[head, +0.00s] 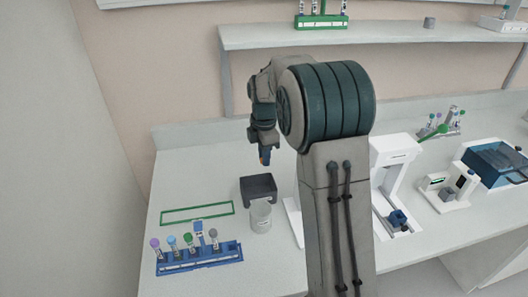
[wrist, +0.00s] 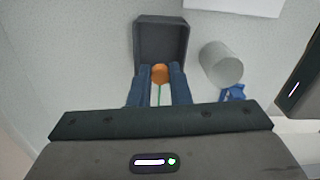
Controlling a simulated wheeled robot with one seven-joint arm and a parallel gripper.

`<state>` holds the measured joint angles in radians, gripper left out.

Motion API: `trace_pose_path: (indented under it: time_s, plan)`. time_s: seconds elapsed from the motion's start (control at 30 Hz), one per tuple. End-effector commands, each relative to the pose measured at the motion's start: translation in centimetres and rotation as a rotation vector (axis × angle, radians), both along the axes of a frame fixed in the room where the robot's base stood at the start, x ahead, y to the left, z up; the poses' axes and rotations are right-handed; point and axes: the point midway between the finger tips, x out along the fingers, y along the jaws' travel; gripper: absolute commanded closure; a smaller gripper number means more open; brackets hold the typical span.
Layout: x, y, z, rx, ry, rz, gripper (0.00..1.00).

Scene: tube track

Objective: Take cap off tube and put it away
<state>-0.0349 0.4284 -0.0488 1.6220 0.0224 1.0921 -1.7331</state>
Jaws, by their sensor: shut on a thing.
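My gripper (head: 264,153) points down above the bench, shut on an orange cap (head: 264,161). In the wrist view the cap (wrist: 160,73) sits between the two blue fingertips of my gripper (wrist: 160,71). I cannot tell whether a tube hangs below the cap. A dark grey open box (head: 259,182) stands on the bench below the gripper; in the wrist view the box (wrist: 161,27) lies just beyond the fingertips, and the cap overlaps its near part. A blue rack (head: 205,262) with several tubes capped in purple, teal, green and grey stands at the front left.
A pale cup (head: 261,218) stands right beside the box. A green rectangular outline (head: 197,213) lies on the bench behind the rack. White devices (head: 392,160) stand at the right. A shelf (head: 380,32) with another green rack (head: 322,20) runs above.

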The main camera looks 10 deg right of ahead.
Motion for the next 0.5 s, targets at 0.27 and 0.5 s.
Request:
trace_pose_path:
  time_s: [0.27, 0.5]
  plan:
    - [0.0, 0.1, -2.3, 0.000, 0.000, 0.002, 0.92]
    - [0.0, 0.2, -2.2, 0.000, 0.000, 0.003, 0.77]
